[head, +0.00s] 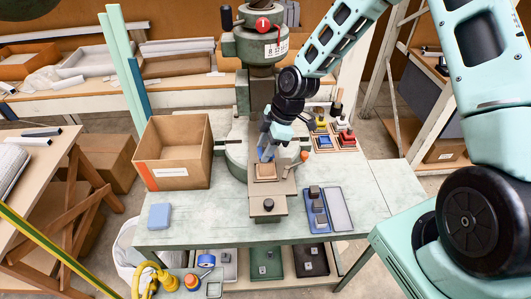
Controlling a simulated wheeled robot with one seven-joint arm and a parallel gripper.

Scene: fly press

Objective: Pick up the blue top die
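My gripper (267,149) is at the press, above the tan block (265,172) on its bed. A blue piece (265,154) shows between or beside the fingertips. It is too small to tell whether this is the blue top die or part of a finger, or whether the fingers are closed on it. The press's die rack (345,149) stands at the back right of the bench. It has a yellow piece (322,127), a red piece (346,138) and a blue patch (324,142). I cannot tell whether the blue patch is a die or a bare slot.
The fly press (262,48) rises behind my gripper. An open cardboard box (176,179) stands left of it. A blue square pad (159,216) lies at the bench's front left. A blue tray (318,222) with several grey blocks lies front right. Bare bench (362,205) shows at right.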

